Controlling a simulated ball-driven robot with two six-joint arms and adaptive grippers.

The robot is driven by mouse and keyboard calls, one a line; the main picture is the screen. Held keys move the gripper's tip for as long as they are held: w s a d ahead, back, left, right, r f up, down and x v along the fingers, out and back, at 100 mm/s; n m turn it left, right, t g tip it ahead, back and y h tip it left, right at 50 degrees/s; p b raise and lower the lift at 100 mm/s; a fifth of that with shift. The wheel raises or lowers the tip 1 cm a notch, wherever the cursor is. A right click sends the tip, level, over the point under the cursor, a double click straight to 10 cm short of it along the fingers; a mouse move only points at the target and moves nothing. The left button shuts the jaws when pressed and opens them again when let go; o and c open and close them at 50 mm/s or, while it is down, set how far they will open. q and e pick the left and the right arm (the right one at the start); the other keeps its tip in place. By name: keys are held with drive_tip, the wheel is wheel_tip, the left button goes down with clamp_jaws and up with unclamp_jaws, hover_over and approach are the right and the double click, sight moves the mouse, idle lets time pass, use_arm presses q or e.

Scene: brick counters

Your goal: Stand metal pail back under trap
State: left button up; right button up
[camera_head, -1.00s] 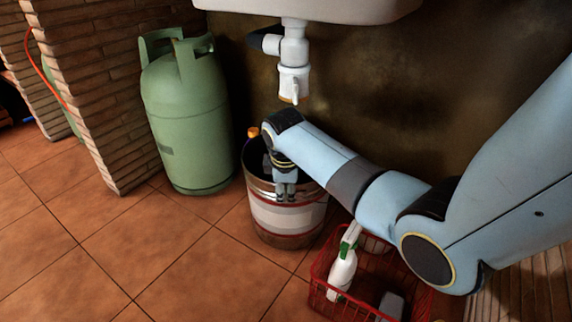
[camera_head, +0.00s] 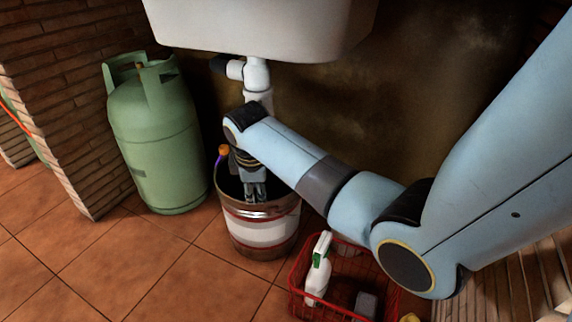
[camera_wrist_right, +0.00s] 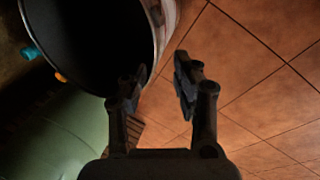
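The metal pail (camera_head: 262,233), silver with a pale band and red stripes, stands upright on the floor below the sink's white trap (camera_head: 257,75). In the right wrist view, the pail's rim (camera_wrist_right: 156,40) and dark inside show at upper left. My right gripper (camera_head: 257,197) points down at the pail's near rim. In the wrist view its two fingers (camera_wrist_right: 158,85) are apart, with the rim close to the gap. I cannot tell whether they touch it. The arm hides part of the trap's lower end. My left gripper is not in view.
A green gas cylinder (camera_head: 157,140) stands left of the pail, beside a brick pillar (camera_head: 75,120). A red basket (camera_head: 345,282) with a white spray bottle (camera_head: 318,270) is close at right. An orange-capped bottle (camera_head: 223,151) shows behind the pail. Tiled floor at left is clear.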

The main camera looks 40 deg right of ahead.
drive_tip(key=s+a+f+m, duration=0.2)
drive_tip(key=s+m, duration=0.2)
drive_tip(key=s, duration=1.1)
drive_tip(key=s+a+r+m+t+y, duration=0.1)
drive_tip(key=s+r+m, duration=0.1)
drive_tip(key=s+r, duration=0.2)
drive_tip(key=s+a+r+m+t+y, duration=0.1)
drive_tip(key=s+a+r+m, duration=0.1)
drive_tip(key=s, duration=0.9)
wheel_tip(320, 180, up, 3)
drive_tip(key=shift+s+a+f+m, duration=0.15)
drive_tip(key=shift+s+a+m, duration=0.15)
drive_tip(key=shift+m, duration=0.4)
